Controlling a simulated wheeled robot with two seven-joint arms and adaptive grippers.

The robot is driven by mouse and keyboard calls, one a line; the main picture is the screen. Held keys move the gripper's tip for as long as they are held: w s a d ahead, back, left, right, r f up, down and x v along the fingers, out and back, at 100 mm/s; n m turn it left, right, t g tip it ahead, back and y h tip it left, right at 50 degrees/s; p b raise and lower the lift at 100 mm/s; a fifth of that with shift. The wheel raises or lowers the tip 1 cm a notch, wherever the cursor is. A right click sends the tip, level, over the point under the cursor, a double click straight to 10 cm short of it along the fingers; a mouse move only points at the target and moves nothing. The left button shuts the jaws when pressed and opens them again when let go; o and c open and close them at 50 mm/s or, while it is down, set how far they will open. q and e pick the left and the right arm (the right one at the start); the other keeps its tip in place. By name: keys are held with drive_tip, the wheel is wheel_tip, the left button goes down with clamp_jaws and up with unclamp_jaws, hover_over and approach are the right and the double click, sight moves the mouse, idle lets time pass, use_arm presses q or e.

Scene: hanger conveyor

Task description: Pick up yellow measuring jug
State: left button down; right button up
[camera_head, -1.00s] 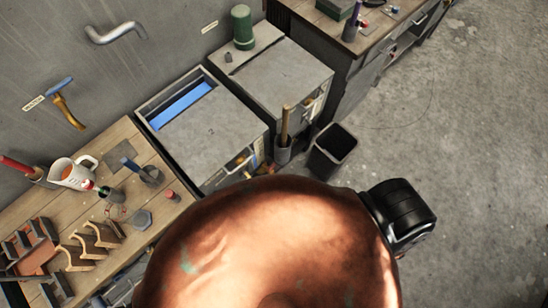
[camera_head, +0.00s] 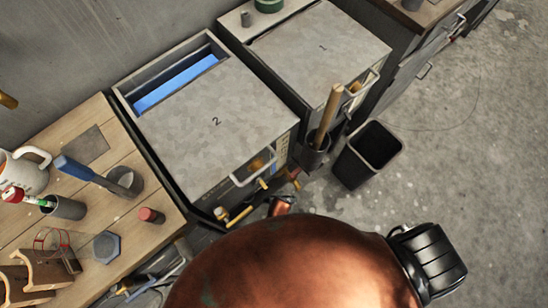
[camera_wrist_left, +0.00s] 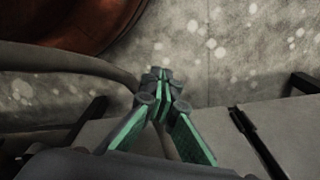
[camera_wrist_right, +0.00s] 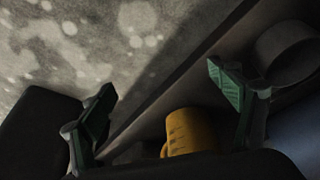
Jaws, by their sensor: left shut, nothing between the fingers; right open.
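A yellow jug-like vessel with dark marks (camera_wrist_right: 190,132) is in the right wrist view, low between the fingers and beyond them. Its lower part is hidden by my gripper body. My right gripper (camera_wrist_right: 160,80) is open and empty, apart from the vessel as far as I can tell. My left gripper (camera_wrist_left: 163,76) is shut and empty, above a grey surface. In the head view neither gripper shows, and I see no yellow jug there. A white mug-like jug (camera_head: 27,172) stands at the left edge of the wooden bench.
Grey cabinets (camera_head: 215,115) stand behind. A black bin (camera_head: 367,155) is on the floor, which is clear to the right.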

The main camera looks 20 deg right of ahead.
drive_tip(key=shift+m+t, duration=0.3)
drive_tip(key=shift+m, duration=0.2)
drive_tip(key=w, duration=0.1)
drive_tip(key=w+a+b, duration=0.1)
drive_tip(key=w+b, duration=0.1)
drive_tip(key=w, duration=0.1)
drive_tip(key=shift+w+a+f, duration=0.1)
drive_tip(key=shift+a+f, duration=0.1)
drive_tip(key=shift+a, duration=0.2)
drive_tip(key=w+d, duration=0.1)
drive_tip(key=w, duration=0.1)
drive_tip(key=w+d+b, duration=0.1)
drive_tip(key=w, duration=0.1)
drive_tip(key=w+d, duration=0.1)
drive_tip(key=w, duration=0.1)
drive_tip(key=shift+b, duration=0.4)
drive_tip(key=w, duration=0.1)
drive_tip(key=w+d+b, duration=0.1)
drive_tip(key=w, duration=0.1)
drive_tip(key=w+d+b, duration=0.1)
drive_tip(key=shift+w+f, duration=0.1)
drive_tip(key=shift+w, duration=0.1)
drive_tip(key=shift+f, duration=0.4)
drive_tip(key=shift+b, duration=0.3)
use_arm(q)
drive_tip(key=w+d+r, duration=0.3)
drive_tip(key=r, duration=0.7)
drive_tip(key=shift+w+t+h, duration=0.15)
drive_tip(key=shift+t+h, duration=0.15)
drive_tip(key=shift+h, duration=0.1)
